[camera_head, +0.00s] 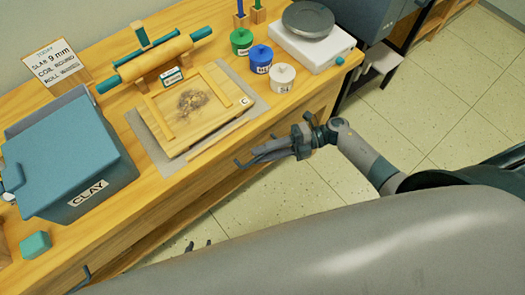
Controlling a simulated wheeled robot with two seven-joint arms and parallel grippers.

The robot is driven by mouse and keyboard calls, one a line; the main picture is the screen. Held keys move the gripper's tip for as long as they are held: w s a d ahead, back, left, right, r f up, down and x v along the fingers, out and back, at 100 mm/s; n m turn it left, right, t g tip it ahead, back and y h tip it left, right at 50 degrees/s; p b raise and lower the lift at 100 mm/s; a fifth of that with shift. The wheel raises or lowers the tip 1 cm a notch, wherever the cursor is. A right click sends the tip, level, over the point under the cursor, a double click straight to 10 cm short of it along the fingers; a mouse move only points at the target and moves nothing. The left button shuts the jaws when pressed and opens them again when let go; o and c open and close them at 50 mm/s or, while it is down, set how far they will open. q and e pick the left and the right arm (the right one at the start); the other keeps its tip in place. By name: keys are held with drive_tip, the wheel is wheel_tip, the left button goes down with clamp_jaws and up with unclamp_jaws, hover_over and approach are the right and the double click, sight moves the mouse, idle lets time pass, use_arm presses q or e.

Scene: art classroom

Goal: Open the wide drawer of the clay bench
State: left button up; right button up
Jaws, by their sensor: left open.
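The clay bench (95,227) is a wooden bench running from lower left to upper right. A dark handle (83,279) shows at its front edge, lower left. My right gripper (258,154) is beside the bench's front, below the tabletop edge near the clay board; its finger gap is unclear. A thin dark bar end beside its fingertips may be a drawer handle; I cannot tell whether they touch. I see no drawer standing out.
On the bench are a blue-grey CLAY bin (70,160), a wooden board (195,110), a rolling pin (155,60), lidded pots (260,58), a scale (312,45) and a green block (36,245). Open tiled floor (430,110) lies to the right.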

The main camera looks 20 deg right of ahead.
drive_tip(key=shift+a, duration=0.15)
clamp_jaws()
use_arm(q)
drive_tip(key=shift+g, duration=0.5)
drive_tip(key=shift+s+a+f+p, duration=0.1)
drive_tip(key=shift+s+f+p, duration=0.1)
drive_tip(key=shift+s+p, duration=0.35)
drive_tip(key=shift+s+a+f+p, duration=0.15)
drive_tip(key=shift+s+f+p, duration=0.1)
drive_tip(key=shift+s, duration=0.6)
drive_tip(key=shift+s+a+f+p, duration=0.1)
drive_tip(key=shift+s+f+p, duration=0.1)
drive_tip(key=shift+s+p, duration=0.35)
use_arm(e)
drive_tip(key=s+d, duration=0.5)
drive_tip(key=s, duration=0.9)
drive_tip(key=s+d, duration=0.5)
drive_tip(key=s, duration=0.9)
